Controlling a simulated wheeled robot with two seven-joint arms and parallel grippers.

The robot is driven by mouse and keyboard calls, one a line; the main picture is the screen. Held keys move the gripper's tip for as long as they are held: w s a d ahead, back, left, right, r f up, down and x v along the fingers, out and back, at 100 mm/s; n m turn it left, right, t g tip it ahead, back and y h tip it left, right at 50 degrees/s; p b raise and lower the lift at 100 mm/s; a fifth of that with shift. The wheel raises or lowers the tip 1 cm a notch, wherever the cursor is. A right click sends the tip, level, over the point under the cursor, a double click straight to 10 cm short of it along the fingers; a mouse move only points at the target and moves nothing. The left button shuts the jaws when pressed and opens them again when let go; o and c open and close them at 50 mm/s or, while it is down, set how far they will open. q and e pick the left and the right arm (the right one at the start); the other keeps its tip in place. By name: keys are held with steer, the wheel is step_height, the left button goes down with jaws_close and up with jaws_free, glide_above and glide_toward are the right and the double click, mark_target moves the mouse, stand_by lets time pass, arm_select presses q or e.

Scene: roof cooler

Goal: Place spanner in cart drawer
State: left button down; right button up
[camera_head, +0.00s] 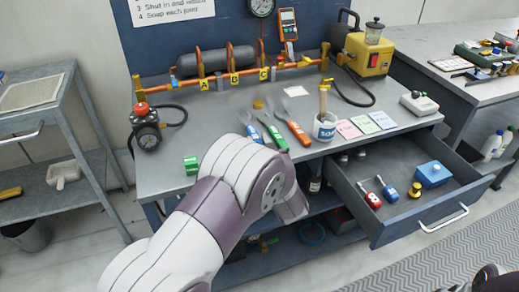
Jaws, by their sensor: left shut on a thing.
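My left arm reaches in from the bottom left and bends over the bench front. Its wrist and left gripper (293,207) point down beside the open bench drawer (400,233). The fingers are hidden, and what they hold cannot be made out. I cannot pick out a spanner for sure. Blue, green and orange handled tools (298,133) lie on the bench behind my arm. A grey metal cart (45,103) stands at the left, with a pale handle on its front that looks like a shut drawer's. Dark parts at the bottom right corner may be my right arm; its jaws cannot be read.
The open drawer holds red and blue handled tools (388,190) and a blue box (433,174). A white scoop (63,173) lies on the cart's lower shelf.

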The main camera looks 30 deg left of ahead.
arm_select(q)
steer(key=shift+f, duration=0.9)
steer(key=shift+w+r, duration=0.1)
steer(key=shift+r, duration=0.05)
steer(key=shift+f+b, duration=0.25)
steer(key=shift+b, duration=0.2)
steer(key=c, duration=0.8)
jaws_free()
steer(key=shift+c, duration=0.2)
steer(key=shift+r, duration=0.1)
arm_select(e)
steer(key=shift+f, duration=0.8)
